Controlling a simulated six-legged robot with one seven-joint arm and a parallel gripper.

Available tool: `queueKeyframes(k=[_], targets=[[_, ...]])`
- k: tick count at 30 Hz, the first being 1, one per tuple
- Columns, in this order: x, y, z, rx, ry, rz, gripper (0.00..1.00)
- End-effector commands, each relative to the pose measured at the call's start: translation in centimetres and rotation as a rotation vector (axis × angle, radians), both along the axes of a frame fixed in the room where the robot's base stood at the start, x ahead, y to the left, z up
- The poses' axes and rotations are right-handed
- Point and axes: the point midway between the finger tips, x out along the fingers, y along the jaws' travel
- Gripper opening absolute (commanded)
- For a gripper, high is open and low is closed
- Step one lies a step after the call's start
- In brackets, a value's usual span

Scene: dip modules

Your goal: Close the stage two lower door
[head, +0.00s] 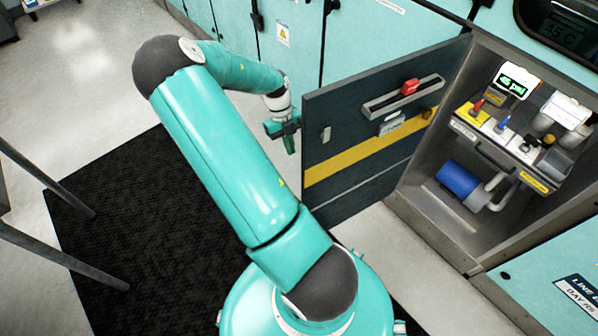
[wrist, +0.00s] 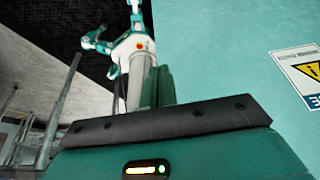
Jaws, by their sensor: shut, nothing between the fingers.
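The open door (head: 345,145) swings out from the left side of a cabinet opening in the head view. Its dark inner face with a yellow stripe is turned toward me; its outer face is hidden. My gripper (head: 291,146) is just left of the door's free edge, on its far side. The fingers look shut, point down and hold nothing. I cannot tell whether they touch the door. In the wrist view the closed green fingers (wrist: 158,86) show in the middle, and the door cannot be made out for certain.
The open compartment (head: 430,190) holds a gauge reading 45 psi, small valves and a blue cylinder (head: 460,180). Teal cabinets (head: 240,25) line the back, one with a warning sign (wrist: 308,72). A black mat (head: 120,215) and grey rails (head: 45,175) lie left. Floor is clear beyond the mat.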

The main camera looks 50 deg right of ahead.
Motion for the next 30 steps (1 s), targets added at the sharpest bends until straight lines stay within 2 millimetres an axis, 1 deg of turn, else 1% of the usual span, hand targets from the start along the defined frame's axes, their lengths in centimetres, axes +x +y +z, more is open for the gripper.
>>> queueKeyframes(k=[5, 15, 18, 21, 24, 30], targets=[[-0.5, 0.2, -1.8, 0.000, 0.003, -0.005, 0.00], [-2.8, 1.2, -7.9, 0.001, 0.004, -0.004, 0.00], [-3.6, 1.5, -9.5, 0.001, 0.003, -0.003, 0.00], [-5.1, 2.2, -9.1, 0.000, 0.000, -0.003, 0.00], [-6.1, 2.6, -9.1, 0.000, -0.001, -0.002, 0.00], [-6.8, 2.9, -9.1, 0.000, -0.001, 0.000, 0.00]])
